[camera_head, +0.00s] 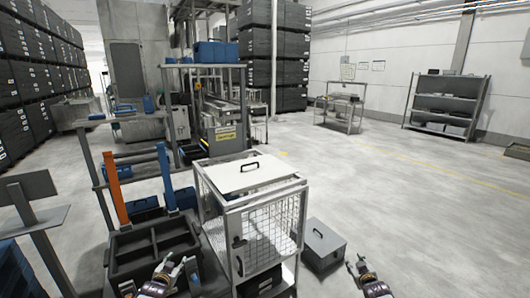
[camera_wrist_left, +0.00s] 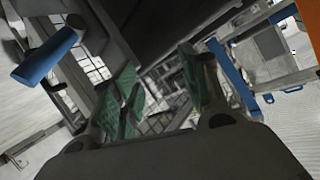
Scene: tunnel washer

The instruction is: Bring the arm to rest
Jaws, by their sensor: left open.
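My left gripper (camera_head: 174,266) is in the lower left of the head view, over the front of a dark divided tray (camera_head: 155,238). In the left wrist view its green-padded fingers (camera_wrist_left: 165,92) are apart, with nothing held between them. My right gripper (camera_head: 358,264) is at the bottom of the head view, to the right of a grey box on the floor. I cannot tell from this view whether its fingers are open or shut, and no held object shows.
A white-topped wire cage (camera_head: 248,172) stands between my grippers, with a grey lidded box (camera_head: 322,243) on the floor beside it. Orange and blue posts (camera_head: 115,187) rise behind the tray. The floor to the right is clear up to a shelf rack (camera_head: 445,103).

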